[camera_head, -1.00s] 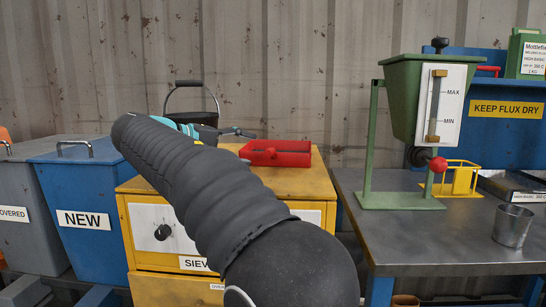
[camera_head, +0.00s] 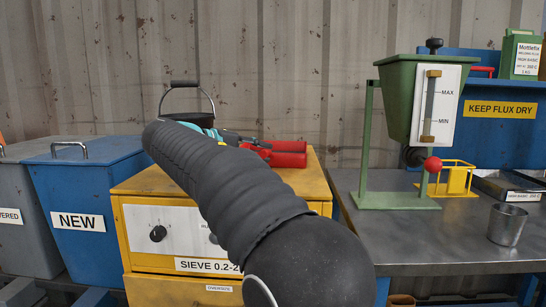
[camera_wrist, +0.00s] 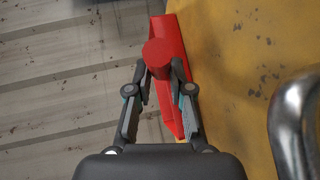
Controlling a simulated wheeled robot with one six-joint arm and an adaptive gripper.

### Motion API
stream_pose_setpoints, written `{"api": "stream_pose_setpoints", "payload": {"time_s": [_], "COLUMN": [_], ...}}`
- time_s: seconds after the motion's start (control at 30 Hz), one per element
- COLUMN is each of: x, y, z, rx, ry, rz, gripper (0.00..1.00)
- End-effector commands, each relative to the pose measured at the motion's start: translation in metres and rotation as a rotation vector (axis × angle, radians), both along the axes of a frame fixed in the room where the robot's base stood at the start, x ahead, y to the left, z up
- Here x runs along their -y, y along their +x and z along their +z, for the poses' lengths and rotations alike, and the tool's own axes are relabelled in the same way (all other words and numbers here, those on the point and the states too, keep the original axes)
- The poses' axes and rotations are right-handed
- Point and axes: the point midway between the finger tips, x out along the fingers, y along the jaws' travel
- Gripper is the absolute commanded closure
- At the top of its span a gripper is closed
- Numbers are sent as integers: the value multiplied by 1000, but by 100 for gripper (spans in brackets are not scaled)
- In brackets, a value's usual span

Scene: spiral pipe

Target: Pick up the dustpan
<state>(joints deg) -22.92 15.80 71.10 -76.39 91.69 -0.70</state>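The red dustpan (camera_head: 290,154) lies on top of the yellow sieve cabinet, partly hidden by my arm and gripper in the head view. In the wrist view its red body (camera_wrist: 172,35) runs along the cabinet's edge, with the round end of its handle (camera_wrist: 158,58) facing the camera. My gripper (camera_wrist: 160,68) has its two fingers apart, one on each side of the handle. In the head view my gripper (camera_head: 250,143) is at the left end of the dustpan. Whether the fingers touch the handle is not clear.
The yellow cabinet top (camera_head: 316,187) lies under the dustpan. A dark bucket with a raised handle (camera_head: 186,84) stands behind my arm. A blue NEW bin (camera_head: 95,180) is left. A metal bench (camera_head: 420,240) with a green hopper (camera_head: 395,105) and metal cup (camera_head: 507,224) is right.

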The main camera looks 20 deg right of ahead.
Motion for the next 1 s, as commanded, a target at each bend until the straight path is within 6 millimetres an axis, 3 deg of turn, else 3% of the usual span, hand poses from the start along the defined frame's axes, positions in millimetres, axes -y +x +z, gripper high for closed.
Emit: {"api": "stream_pose_setpoints", "payload": {"time_s": [0.47,0.73,1.0], "x": [0,0,0], "y": [0,0,0], "z": [9,58,90], "rx": [5,7,5], "ry": [1,2,0], "rz": [-1,-1,0], "gripper": [100,100,100]}}
